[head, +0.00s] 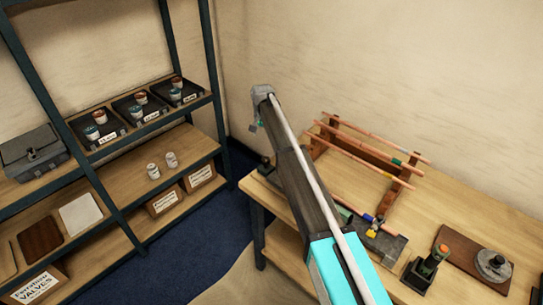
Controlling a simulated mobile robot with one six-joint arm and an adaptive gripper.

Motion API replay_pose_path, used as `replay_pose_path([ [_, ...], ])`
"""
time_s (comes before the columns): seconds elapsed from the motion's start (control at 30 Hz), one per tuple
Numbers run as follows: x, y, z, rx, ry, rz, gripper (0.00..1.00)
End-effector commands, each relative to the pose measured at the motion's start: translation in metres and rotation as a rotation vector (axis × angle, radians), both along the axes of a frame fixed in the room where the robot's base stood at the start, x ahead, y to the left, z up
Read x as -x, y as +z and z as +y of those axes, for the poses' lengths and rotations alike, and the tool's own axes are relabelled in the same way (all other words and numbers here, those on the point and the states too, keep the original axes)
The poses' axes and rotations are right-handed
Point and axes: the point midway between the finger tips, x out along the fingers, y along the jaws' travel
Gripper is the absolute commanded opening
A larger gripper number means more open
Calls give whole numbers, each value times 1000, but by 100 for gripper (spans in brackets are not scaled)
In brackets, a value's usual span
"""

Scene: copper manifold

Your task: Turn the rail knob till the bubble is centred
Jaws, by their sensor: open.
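A copper manifold of several parallel copper pipes (352,155) lies across a wooden rack (399,183) on the workbench. A grey metal rail (388,243) lies on the bench in front of it, partly hidden behind my arm. A small fitting with yellow and blue parts (374,223) sits at this rail. I cannot make out the rail knob or the bubble. My arm crosses the middle of the head view, from the bottom up to a grey joint at the upper centre. My gripper's fingers do not show.
A round grey weight-like piece (493,264) rests on a brown board (455,246). Shelving (207,98) with trays of small cups stands at left. Blue floor (150,268) is clear between.

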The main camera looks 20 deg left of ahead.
Motion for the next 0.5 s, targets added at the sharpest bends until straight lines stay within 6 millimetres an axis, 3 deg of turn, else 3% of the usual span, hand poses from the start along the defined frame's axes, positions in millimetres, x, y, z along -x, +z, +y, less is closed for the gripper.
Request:
replay_pose_path([
  [0.5, -14, -3, -20, 0, -26, 0, 93],
])
